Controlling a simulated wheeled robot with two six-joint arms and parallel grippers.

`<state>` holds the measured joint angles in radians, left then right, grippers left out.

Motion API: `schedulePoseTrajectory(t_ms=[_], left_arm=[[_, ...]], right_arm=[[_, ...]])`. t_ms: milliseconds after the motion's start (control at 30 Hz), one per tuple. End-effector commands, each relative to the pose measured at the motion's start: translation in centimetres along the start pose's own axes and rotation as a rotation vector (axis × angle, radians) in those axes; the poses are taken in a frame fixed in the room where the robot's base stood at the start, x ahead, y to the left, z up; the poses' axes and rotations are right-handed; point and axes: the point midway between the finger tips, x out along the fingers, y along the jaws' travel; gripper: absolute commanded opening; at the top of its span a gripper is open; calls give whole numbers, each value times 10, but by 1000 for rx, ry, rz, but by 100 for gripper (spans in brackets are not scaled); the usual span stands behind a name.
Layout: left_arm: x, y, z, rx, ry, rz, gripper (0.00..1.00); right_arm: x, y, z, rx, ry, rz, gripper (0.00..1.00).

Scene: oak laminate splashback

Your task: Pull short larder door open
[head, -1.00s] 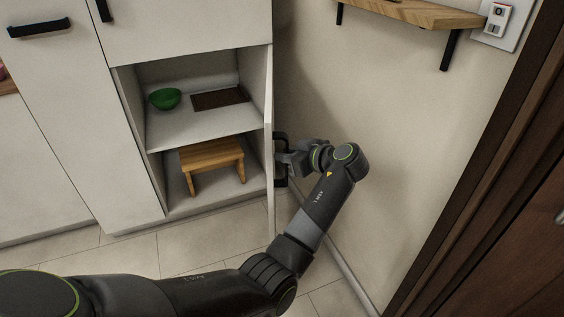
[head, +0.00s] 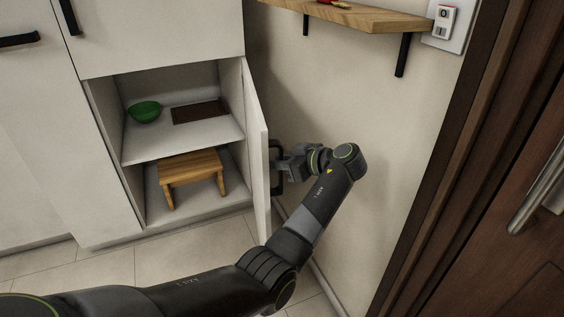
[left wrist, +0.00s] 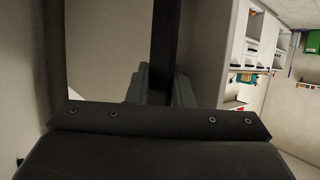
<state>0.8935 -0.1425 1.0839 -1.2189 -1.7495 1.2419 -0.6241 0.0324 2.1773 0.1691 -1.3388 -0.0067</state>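The short larder door (head: 257,150) stands wide open, swung out to the right of its cabinet and seen nearly edge-on in the head view. Its black bar handle (head: 275,170) is on the outer face, facing the wall. My left gripper (head: 281,166) is at this handle. In the left wrist view the dark handle bar (left wrist: 164,45) runs between the fingers of my left gripper (left wrist: 161,88), which look closed around it. The fingertips are partly hidden. My right gripper is in neither view.
The open cabinet (head: 135,148) holds a green bowl (head: 144,112), a dark brown board (head: 200,111) and a wooden stool (head: 191,175). A wall shelf (head: 370,16) is above my arm. The beige wall (head: 400,130) is close on the right, beside a dark wooden door (head: 510,240).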

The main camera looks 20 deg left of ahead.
Motion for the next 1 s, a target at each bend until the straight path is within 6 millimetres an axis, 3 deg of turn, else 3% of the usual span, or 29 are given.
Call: schedulePoseTrajectory(t_ms=[33, 200, 733, 867, 1000], left_arm=[[1, 0, -4, -4, 8, 1, 22], [1, 0, -4, -4, 6, 0, 44], [-3, 0, -1, -1, 1, 1, 44], [-19, 0, -1, -1, -1, 3, 44], [-48, 1, -2, -2, -1, 4, 44]], right_arm=[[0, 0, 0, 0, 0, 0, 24], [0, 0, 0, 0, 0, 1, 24], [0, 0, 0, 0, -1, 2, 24], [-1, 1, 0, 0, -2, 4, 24], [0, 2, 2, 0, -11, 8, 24]])
